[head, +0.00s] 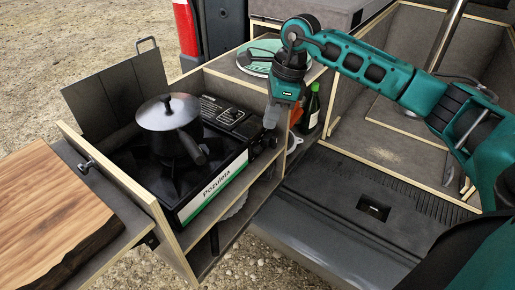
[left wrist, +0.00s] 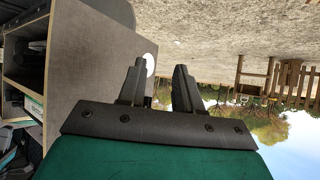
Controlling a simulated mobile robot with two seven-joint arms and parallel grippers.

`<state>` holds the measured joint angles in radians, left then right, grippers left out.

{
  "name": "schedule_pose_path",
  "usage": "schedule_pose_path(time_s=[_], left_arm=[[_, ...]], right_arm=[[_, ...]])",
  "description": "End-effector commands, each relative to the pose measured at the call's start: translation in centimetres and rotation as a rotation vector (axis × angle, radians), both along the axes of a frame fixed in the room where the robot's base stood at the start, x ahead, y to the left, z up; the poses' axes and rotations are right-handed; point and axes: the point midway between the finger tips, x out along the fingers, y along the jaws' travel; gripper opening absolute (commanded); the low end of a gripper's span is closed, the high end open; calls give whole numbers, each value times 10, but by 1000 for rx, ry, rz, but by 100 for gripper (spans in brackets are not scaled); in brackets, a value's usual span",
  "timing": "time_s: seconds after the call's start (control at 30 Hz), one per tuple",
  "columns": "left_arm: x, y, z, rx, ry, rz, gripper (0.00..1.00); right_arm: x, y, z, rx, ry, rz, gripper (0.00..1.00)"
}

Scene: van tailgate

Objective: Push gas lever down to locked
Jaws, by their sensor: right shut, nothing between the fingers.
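The black gas stove (head: 213,180) has a white and green front strip and sits in the wooden kitchen box. Its dark control panel (head: 228,117) is at its right end. The gas lever is too small or hidden to pick out; dark fittings (head: 262,143) show at the stove's front right corner, just below my right gripper (head: 271,118). My right gripper points down there, shut and empty; whether it touches anything, I cannot tell. My left gripper (left wrist: 159,68) shows in the left wrist view, with its fingers apart and nothing between them.
A lidded pot (head: 168,114) stands on the stove. A wooden board (head: 45,217) is at the left. A plate (head: 262,57) lies behind my right gripper, and a dark bottle (head: 311,110) stands right of it. The grey van floor (head: 340,185) is mostly clear.

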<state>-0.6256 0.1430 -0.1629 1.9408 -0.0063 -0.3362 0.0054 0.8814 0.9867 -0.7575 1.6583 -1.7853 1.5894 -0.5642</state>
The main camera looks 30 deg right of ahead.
Motion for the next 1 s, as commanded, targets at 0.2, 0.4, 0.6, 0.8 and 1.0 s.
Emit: schedule_pose_path(time_s=[0.2,0.4,0.6,0.8,1.0], left_arm=[[-1,0,-6,0,3,1,34],[-1,0,-20,0,3,1,34],[-2,-3,-37,-5,17,-3,34],[5,-12,-33,-23,4,-16,34],[10,-13,-26,-25,-11,-17,34]], right_arm=[[0,2,-8,2,1,0,0],[2,6,-28,4,2,1,0],[6,12,-54,3,1,0,0],[8,16,-68,4,0,0,0],[8,16,-69,4,0,0,0]])
